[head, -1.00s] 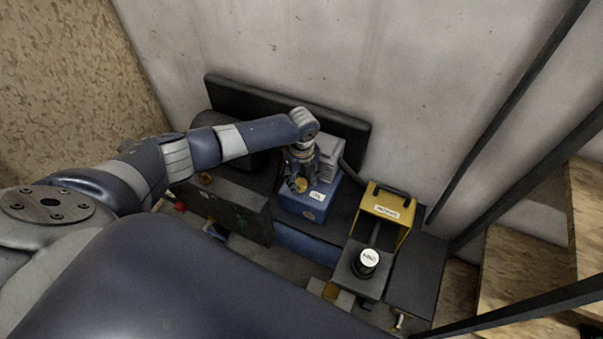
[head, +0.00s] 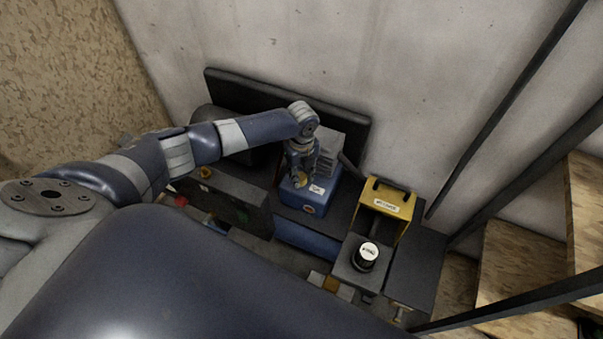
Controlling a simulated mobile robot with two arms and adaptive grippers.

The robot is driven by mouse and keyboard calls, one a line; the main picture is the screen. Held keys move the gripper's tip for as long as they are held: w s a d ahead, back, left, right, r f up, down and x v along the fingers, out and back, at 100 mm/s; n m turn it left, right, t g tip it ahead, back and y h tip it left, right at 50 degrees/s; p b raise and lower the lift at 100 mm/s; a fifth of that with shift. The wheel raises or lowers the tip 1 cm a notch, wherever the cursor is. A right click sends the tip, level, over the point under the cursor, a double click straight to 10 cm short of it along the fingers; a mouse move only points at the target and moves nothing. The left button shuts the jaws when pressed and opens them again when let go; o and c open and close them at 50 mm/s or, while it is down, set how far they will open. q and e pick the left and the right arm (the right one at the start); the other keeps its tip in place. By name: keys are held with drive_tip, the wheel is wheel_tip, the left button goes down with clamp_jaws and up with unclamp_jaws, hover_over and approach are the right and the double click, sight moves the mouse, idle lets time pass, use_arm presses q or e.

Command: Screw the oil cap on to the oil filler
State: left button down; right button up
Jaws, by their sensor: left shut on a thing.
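My left gripper (head: 300,178) points down over the blue engine block (head: 309,199) and is shut on a small yellow oil cap (head: 300,181). The cap is at the top of the blue block, near a white label. The oil filler itself is hidden under the cap and fingers, so I cannot tell whether the cap touches it or how far it is threaded. My right gripper is not in view.
To the right stand a yellow box frame (head: 388,207) with a dark handle and a black cylinder with a white top (head: 366,255). A dark panel (head: 234,200) stands in front left. A concrete wall (head: 330,50) is behind, with dark slanting rails (head: 520,105) at right.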

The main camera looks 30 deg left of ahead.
use_arm(q)
drive_tip(key=m+b, duration=0.1)
drive_tip(key=m, duration=0.3)
drive_tip(key=m+b, duration=0.1)
drive_tip(key=m, duration=0.2)
drive_tip(key=shift+m, duration=0.3)
drive_tip(key=m+b, duration=0.1)
drive_tip(key=m, duration=0.3)
drive_tip(key=shift+m+b, duration=0.3)
drive_tip(key=shift+m, duration=0.1)
drive_tip(key=m+b, duration=0.1)
drive_tip(key=m, duration=0.2)
drive_tip(key=shift+f+m, duration=0.1)
drive_tip(key=shift+m, duration=0.2)
drive_tip(key=m+b, duration=0.1)
drive_tip(key=b, duration=0.3)
drive_tip(key=m+b, duration=0.1)
drive_tip(key=b, duration=0.3)
drive_tip(key=shift+w+d, duration=0.1)
drive_tip(key=shift+w, duration=0.2)
drive_tip(key=shift+s+b, duration=0.1)
drive_tip(key=shift+b, duration=0.4)
drive_tip(key=shift+r, duration=0.25)
drive_tip(key=shift+s, duration=0.1)
